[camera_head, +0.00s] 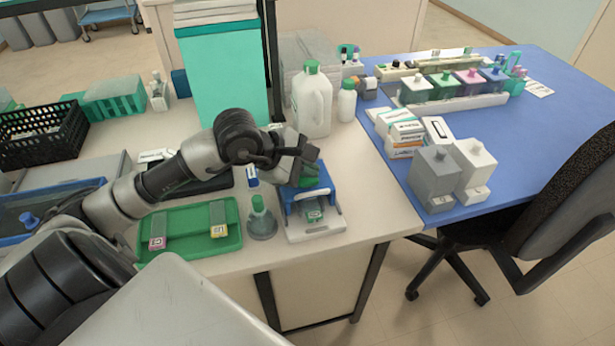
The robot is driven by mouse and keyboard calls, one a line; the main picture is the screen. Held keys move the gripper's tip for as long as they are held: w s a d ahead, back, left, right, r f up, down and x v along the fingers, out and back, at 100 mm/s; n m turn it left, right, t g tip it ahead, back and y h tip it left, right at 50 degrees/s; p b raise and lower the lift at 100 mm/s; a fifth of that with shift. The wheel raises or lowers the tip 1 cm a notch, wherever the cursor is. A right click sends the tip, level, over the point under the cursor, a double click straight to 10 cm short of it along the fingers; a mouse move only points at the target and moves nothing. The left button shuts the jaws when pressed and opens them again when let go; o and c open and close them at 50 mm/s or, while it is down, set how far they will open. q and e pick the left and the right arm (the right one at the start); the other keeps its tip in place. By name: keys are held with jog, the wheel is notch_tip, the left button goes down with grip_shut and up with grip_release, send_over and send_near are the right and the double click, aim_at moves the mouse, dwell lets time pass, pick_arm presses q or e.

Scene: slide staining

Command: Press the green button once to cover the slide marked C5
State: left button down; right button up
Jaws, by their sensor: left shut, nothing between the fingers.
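A small blue and white device (330,226) stands near the front edge of the white table. Its green top, which looks like the button (318,182), shows just under my left gripper (308,166). My left gripper is shut and empty, pointing down over the button; I cannot tell whether it touches it. A slide with a green label (314,215) lies in the front of the device; its mark is too small to read. A green tray (190,258) to the left holds a slide with a pink label (157,243) and one with a yellow label (219,231). My right gripper is not in view.
A green-capped flask (262,222) stands close left of the device. A white jug (312,105) and a small bottle (346,104) stand behind it. The blue table (560,135) at right carries staining jars, boxes and two dispensers. The white table's right front corner is clear.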

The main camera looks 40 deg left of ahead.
aim_at(307, 180)
pick_arm(q)
jog(key=shift+f+b, duration=0.45)
dwell(0.3)
jog(key=shift+r, duration=0.15)
jog(key=shift+r+p, duration=0.4)
jog(key=shift+r, duration=0.55)
jog(key=shift+r+p, duration=1.2)
jog(key=shift+r, duration=1.35)
jog(key=shift+f, duration=0.1)
